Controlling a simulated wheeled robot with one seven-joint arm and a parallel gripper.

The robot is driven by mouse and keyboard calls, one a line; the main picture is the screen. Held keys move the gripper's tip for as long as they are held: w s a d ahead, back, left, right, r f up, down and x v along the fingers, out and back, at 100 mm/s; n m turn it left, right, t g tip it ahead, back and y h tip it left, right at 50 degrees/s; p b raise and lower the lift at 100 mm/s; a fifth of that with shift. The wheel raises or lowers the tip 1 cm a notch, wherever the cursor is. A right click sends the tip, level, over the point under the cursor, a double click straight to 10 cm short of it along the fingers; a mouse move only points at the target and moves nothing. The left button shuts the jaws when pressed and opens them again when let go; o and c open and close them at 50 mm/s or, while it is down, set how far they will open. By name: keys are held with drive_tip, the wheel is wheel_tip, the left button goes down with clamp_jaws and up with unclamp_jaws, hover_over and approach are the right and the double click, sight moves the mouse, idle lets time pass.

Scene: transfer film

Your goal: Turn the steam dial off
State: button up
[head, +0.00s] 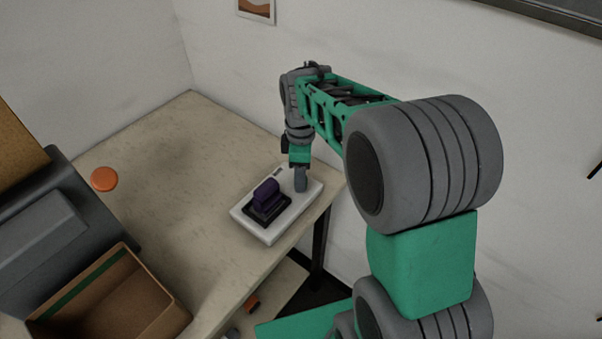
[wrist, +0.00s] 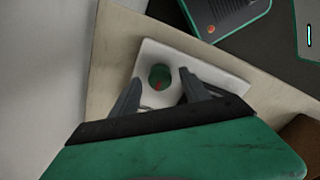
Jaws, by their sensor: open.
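A white box-like unit (head: 242,222) sits near the right front edge of the table. A dark purple block (head: 266,191) stands on a black plate on its top. My gripper (head: 300,183) points down over the unit's far right end, beside the purple block. In the wrist view, the white unit (wrist: 225,80) has a round green dial (wrist: 159,76) with a red mark. The dial appears between the tips of my open gripper (wrist: 160,79). I cannot tell whether the fingers touch it. The dial is hidden in the head view, and the purple block cannot be made out in the wrist view.
An orange disc (head: 104,179) lies on the table (head: 175,150) at left. A dark grey machine (head: 45,230) and an open brown box (head: 105,300) stand at the left front. The middle of the table is clear. The walls are close behind and to the right.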

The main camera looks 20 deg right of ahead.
wheel_tip(320, 180, up, 7)
drive_tip(key=shift+r+b, duration=0.2)
drive_tip(key=shift+b, duration=0.25)
drive_tip(key=s+f+m+t, duration=0.2)
drive_tip(key=s+m+t, duration=0.1)
drive_tip(key=s+m, duration=1)
drive_tip(key=shift+s+a+f+m+t, duration=0.2)
drive_tip(key=shift+s+m+t, duration=0.1)
drive_tip(key=shift+s+m, duration=0.1)
